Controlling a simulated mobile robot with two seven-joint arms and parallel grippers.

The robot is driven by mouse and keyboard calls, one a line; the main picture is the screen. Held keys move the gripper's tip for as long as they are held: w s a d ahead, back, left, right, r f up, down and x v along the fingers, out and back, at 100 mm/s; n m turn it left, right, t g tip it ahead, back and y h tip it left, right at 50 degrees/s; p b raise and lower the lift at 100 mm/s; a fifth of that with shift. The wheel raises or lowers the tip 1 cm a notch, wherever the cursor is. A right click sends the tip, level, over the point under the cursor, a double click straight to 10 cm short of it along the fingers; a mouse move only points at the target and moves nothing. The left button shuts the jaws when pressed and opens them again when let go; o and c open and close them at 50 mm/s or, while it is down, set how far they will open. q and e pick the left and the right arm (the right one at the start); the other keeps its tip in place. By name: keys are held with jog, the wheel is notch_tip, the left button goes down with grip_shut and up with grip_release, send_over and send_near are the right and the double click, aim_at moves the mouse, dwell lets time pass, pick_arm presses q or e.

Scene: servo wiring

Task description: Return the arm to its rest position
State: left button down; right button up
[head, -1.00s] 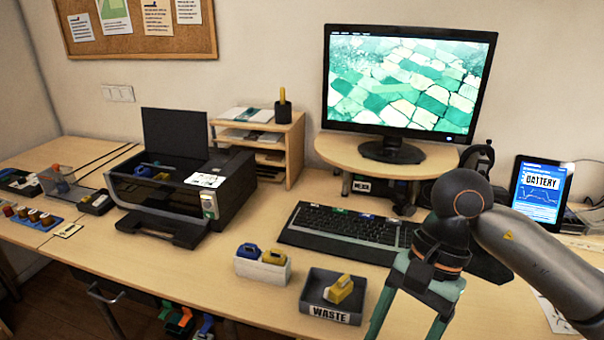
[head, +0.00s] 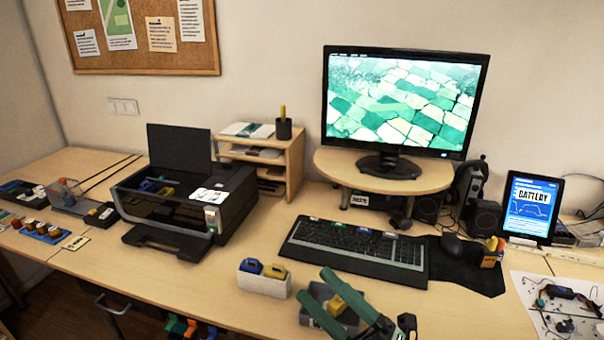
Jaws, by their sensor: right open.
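My right gripper (head: 313,282) shows at the bottom edge in the head view, with its two green fingers spread apart and nothing between their tips. It overlaps the grey waste tray (head: 318,292) in the picture and hides its label and part of its rim. A yellow piece (head: 337,303) lies in the tray, partly covered by the fingers. I cannot tell the gripper's height above the tray. Most of my right arm is out of the picture. My left gripper is not in view.
A white box (head: 263,283) with a blue and a yellow piece stands left of the tray. The keyboard (head: 355,249) lies behind it. The printer (head: 185,195), monitor (head: 402,105) and tablet (head: 532,207) stand further back. Desk right of the gripper (head: 465,315) is clear.

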jog(key=w+d+f+m+t+h+p, duration=0.15)
jog(key=d+f+m+t+h, duration=0.35)
jog(key=f+m+h, duration=0.7)
jog(key=s+d+f+m+g+h, duration=0.1)
jog(key=s+d+f+m+g, duration=0.2)
jog(key=f, duration=0.4)
jog(key=s+d+f+m+g+h, duration=0.2)
jog(key=s+f+m+g, duration=0.1)
jog(key=s+f+m, duration=0.2)
jog(key=s+d+f+m+g+h+p, duration=0.1)
jog(key=s+d+f+m+g+h, duration=0.1)
jog(key=s+f+m, duration=0.3)
notch_tip(320, 180, down, 4)
jog(key=shift+s+d+f+g, duration=0.15)
jog(key=shift+s+d+g, duration=0.7)
jog(key=shift+s, duration=0.35)
